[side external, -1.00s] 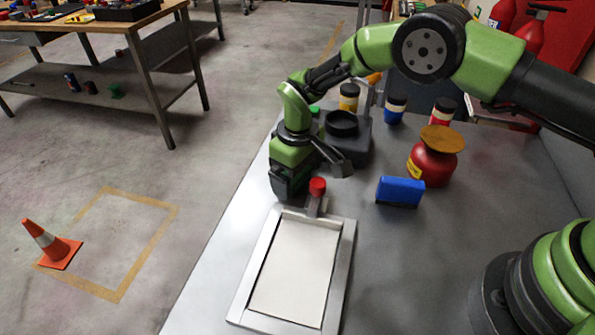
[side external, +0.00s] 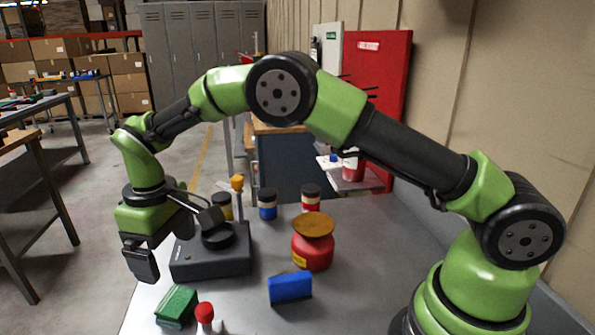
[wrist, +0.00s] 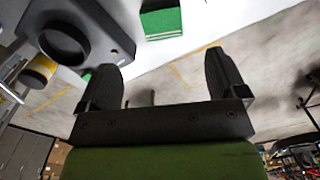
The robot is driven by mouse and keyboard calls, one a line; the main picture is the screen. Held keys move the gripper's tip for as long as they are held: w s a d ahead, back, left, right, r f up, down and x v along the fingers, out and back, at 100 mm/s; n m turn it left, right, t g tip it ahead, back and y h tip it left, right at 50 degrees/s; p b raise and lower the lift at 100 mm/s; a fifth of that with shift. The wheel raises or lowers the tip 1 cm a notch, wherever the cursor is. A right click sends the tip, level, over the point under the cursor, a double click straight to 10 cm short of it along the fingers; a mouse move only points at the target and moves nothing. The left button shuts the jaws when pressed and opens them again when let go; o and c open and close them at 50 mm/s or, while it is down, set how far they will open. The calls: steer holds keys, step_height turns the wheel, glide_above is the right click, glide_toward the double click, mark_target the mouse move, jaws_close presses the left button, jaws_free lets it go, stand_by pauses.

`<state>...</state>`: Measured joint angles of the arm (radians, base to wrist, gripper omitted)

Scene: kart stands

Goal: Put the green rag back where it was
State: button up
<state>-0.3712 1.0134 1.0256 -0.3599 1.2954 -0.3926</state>
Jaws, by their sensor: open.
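The green rag (side external: 177,305) is a folded green block with pale layered edges. It lies on the grey bench at the front left, just left of a red knob (side external: 204,312). It also shows at the top of the wrist view (wrist: 162,20), ahead of the fingers. My gripper (side external: 141,264) hangs above the bench's left side, higher than the rag and apart from it. In the wrist view my gripper (wrist: 164,72) has its two black fingers wide apart with nothing between them.
A dark grey box with a round black cup (side external: 212,262) stands right beside my gripper. A red pot with an orange top (side external: 313,245) and a blue block (side external: 290,288) stand farther right. Several jars (side external: 267,204) line the back. Floor lies beyond the left edge.

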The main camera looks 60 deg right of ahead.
steer(key=s+d+r+m+t+y, duration=0.15)
steer(key=s+d+r, duration=0.25)
steer(key=r, duration=0.4)
steer(key=s+d+r+m+t, duration=0.2)
steer(key=s+d+r, duration=0.15)
steer(key=r, duration=0.45)
steer(key=s+d+r+m+t, duration=0.1)
steer(key=s+d+m+t, duration=0.1)
steer(key=s, duration=0.7)
steer(key=s+d+r+m+t, duration=0.1)
steer(key=s+d+m, duration=0.2)
steer(key=s, duration=0.5)
steer(key=shift+s+t, duration=0.35)
steer(key=shift+d+y, duration=0.1)
steer(key=shift+y, duration=0.15)
